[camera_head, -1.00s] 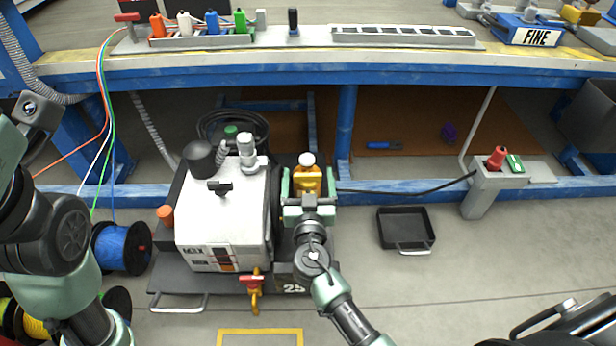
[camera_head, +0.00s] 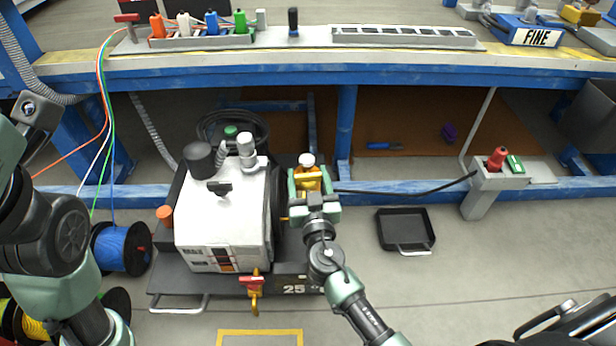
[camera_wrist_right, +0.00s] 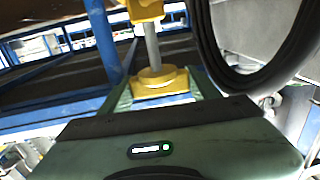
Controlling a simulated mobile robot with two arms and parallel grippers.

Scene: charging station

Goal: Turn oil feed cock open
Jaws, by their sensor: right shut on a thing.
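A white and dark machine (camera_head: 222,235) stands on the floor in front of the bench. A yellow fitting with a white cap (camera_head: 307,178) is at its right side. My right gripper (camera_head: 313,189) reaches it from the front and is shut on this yellow fitting. In the right wrist view the fitting's yellow base (camera_wrist_right: 160,82) and grey stem show between my green fingers. A yellow tap with a red handle (camera_head: 253,287) sticks out at the machine's front. I cannot tell for sure which one is the oil feed cock. My left arm is at the left, its fingertips out of view.
A black tray (camera_head: 406,228) lies on the floor to the right. A grey post with a red plug (camera_head: 495,160) stands further right. Cable spools (camera_head: 122,248) are left of the machine. A blue bench (camera_head: 400,75) runs behind. A dark hose loop (camera_wrist_right: 262,70) is close to my right gripper.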

